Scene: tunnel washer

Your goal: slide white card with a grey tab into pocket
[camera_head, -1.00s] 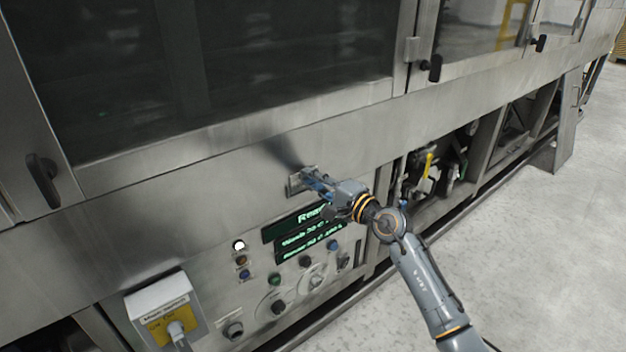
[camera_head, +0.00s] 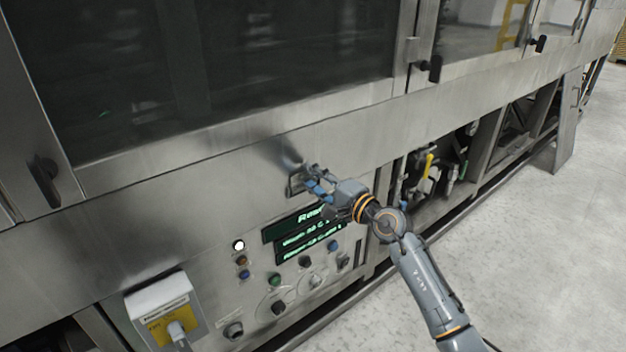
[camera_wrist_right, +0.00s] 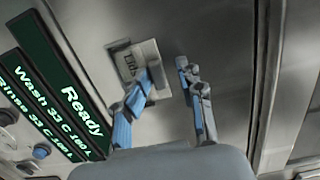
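The white card (camera_wrist_right: 128,66), with dark lettering, shows in the right wrist view at the pocket (camera_wrist_right: 118,46), a small metal frame on the machine's panel. It appears to sit within the frame, but I cannot tell how deep. What looks like its grey tab (camera_wrist_right: 161,84) sticks out on the side towards my gripper. My right gripper (camera_wrist_right: 168,70) is open, its blue-padded fingers apart. Its left finger overlaps the card and tab in that view. In the head view, the right gripper (camera_head: 308,176) is just in front of the pocket (camera_head: 293,186), and its fingers partly hide it. My left gripper is not in view.
A lit green display (camera_head: 303,236) is just below the pocket, with buttons and knobs (camera_head: 305,262) under it. A grey-and-yellow main switch box (camera_head: 165,312) projects at lower left. Dark windows lie above. Open floor (camera_head: 540,270) is at right.

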